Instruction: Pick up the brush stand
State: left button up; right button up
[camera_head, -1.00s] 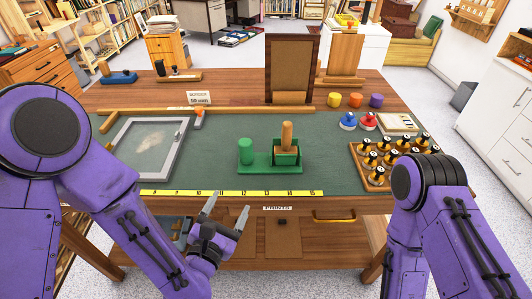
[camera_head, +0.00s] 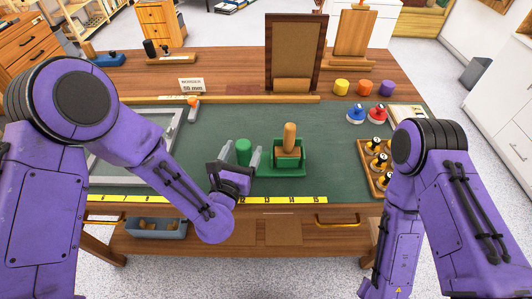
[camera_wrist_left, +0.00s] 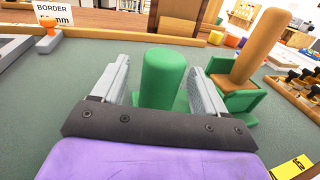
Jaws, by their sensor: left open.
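The brush stand (camera_head: 284,172) is a green base on the green mat, with a green upright cylinder (camera_head: 244,150) on its left and a green box on its right. A wooden-handled brush (camera_head: 289,139) stands upright in the box; the brush also shows in the left wrist view (camera_wrist_left: 254,50). My left gripper (camera_head: 239,158) is open, its two grey fingers on either side of the cylinder. In the left wrist view the cylinder (camera_wrist_left: 162,78) stands between the fingertips, with small gaps visible. My right arm shows at the right, but its gripper is not visible.
A yellow ruler (camera_head: 280,199) runs along the table's front edge. A wooden rack of stamps (camera_head: 372,165) is to the right, and a grey frame (camera_head: 150,150) lies to the left. A brown framed panel (camera_head: 296,55) stands behind. The mat between stand and panel is clear.

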pick_arm(q)
jog(key=x, duration=0.3)
jog(key=c, duration=1.3)
pick_arm(e)
jog(key=shift+r, duration=0.65)
pick_arm(q)
jog(key=shift+r, duration=0.1)
